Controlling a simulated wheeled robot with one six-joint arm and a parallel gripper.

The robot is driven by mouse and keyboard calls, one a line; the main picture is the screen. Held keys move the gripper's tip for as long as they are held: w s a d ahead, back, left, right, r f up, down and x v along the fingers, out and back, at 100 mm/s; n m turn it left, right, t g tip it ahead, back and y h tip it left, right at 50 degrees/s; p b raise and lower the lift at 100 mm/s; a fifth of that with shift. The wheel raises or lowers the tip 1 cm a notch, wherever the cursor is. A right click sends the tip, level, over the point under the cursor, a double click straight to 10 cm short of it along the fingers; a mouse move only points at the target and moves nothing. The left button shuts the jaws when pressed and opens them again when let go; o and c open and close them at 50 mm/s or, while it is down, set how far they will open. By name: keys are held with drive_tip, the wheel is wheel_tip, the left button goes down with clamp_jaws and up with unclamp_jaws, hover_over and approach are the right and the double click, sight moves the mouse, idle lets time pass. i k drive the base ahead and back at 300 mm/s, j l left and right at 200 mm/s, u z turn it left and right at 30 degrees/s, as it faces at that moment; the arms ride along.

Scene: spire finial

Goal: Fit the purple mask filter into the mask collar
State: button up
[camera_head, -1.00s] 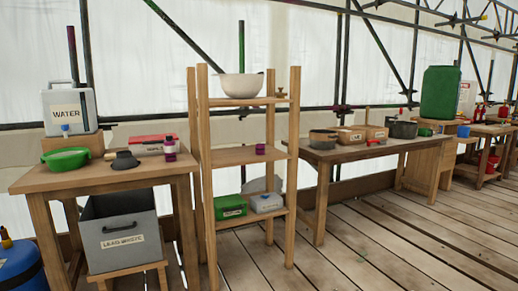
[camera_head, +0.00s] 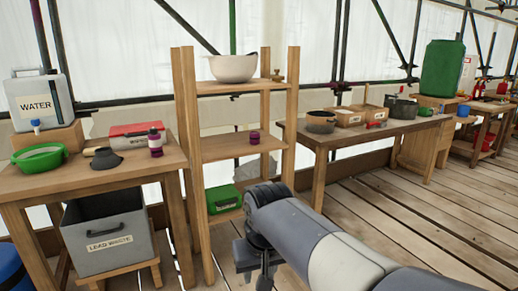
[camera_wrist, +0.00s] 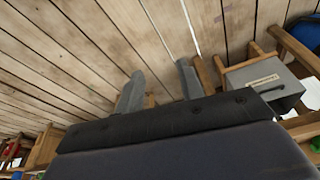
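A dark grey mask-like piece (camera_head: 106,158) lies on the left table. A purple cylinder with a pale band (camera_head: 155,142) stands upright to its right, apart from it. A second, smaller purple piece (camera_head: 254,137) stands on the middle shelf of the wooden rack. I cannot tell which of the two purple pieces is the mask filter, and the collar is too small to make out. My gripper (camera_wrist: 160,85) is open and empty in the wrist view, with its two fingers apart over the plank floor. In the head view it hangs in front of the rack.
The left table (camera_head: 40,187) also bears a green bowl (camera_head: 38,158), a water container (camera_head: 38,100) and a red-lidded box (camera_head: 137,134). A grey lead waste bin (camera_head: 105,240) stands below. The rack's posts (camera_head: 187,150) flank the shelves. Floor is free at right.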

sight(105, 159)
drive_tip(key=i, duration=0.5)
drive_tip(key=i+j+z, duration=0.15)
drive_tip(key=i, duration=0.85)
drive_tip(key=i+j+z, duration=0.15)
drive_tip(key=i, duration=0.35)
drive_tip(key=i+j, duration=0.15)
drive_tip(key=i, duration=0.35)
drive_tip(key=i+j+z, duration=0.1)
drive_tip(key=i, duration=0.35)
drive_tip(key=k+l, duration=0.4)
drive_tip(key=k, duration=0.15)
